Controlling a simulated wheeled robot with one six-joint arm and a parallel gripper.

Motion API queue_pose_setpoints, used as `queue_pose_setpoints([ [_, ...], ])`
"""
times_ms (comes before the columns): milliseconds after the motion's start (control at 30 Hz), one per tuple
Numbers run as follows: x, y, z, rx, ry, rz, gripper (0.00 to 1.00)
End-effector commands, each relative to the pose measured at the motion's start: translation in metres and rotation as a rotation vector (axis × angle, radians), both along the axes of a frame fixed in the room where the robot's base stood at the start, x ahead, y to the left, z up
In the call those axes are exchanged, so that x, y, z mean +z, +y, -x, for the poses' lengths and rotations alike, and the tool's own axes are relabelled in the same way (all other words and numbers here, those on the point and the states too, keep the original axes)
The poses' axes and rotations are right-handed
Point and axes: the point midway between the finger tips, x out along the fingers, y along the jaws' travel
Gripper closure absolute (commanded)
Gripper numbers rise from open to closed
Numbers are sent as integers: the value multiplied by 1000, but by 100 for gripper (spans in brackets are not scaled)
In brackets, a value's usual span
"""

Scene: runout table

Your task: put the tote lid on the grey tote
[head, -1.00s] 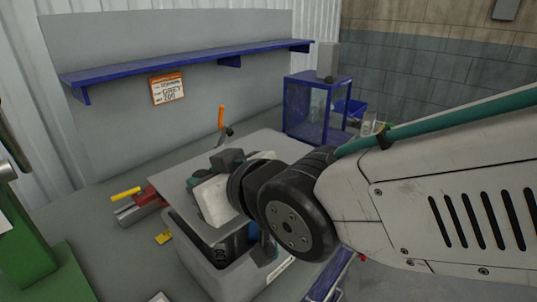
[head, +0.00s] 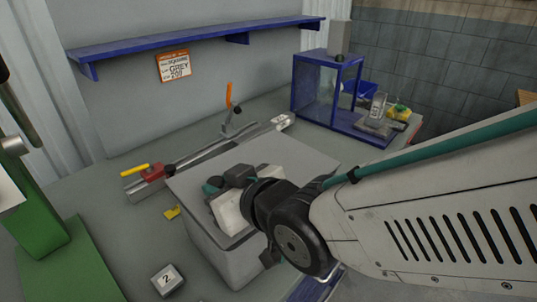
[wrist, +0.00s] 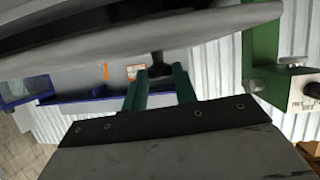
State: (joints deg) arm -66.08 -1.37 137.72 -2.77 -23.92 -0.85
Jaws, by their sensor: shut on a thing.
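The tote lid (head: 298,156) is a flat grey panel above the grey tote (head: 212,258) in the head view. It covers the tote's opening and looks roughly lined up with it; I cannot tell whether it rests on the rim. My gripper (head: 225,181) is over the lid, partly hidden by my own wrist. In the wrist view, the teal fingers of my gripper (wrist: 161,78) are shut on the lid's dark handle (wrist: 160,66). The lid's pale underside or edge (wrist: 130,45) fills the top of that view.
A rail with a red block (head: 152,172) and an orange-handled lever (head: 229,96) lies behind the tote. A blue frame (head: 325,92) stands back right, a green machine (head: 42,215) left. A tag marked 2 (head: 167,279) lies in front. A blue shelf (head: 200,39) is above.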

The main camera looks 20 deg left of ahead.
Motion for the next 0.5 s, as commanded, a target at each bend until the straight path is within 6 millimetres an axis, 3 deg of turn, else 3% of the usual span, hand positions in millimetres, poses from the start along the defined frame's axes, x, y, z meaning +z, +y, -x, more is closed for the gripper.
queue_pose_setpoints([
  [500, -5, 0, 0, 0, 0, 0, 100],
])
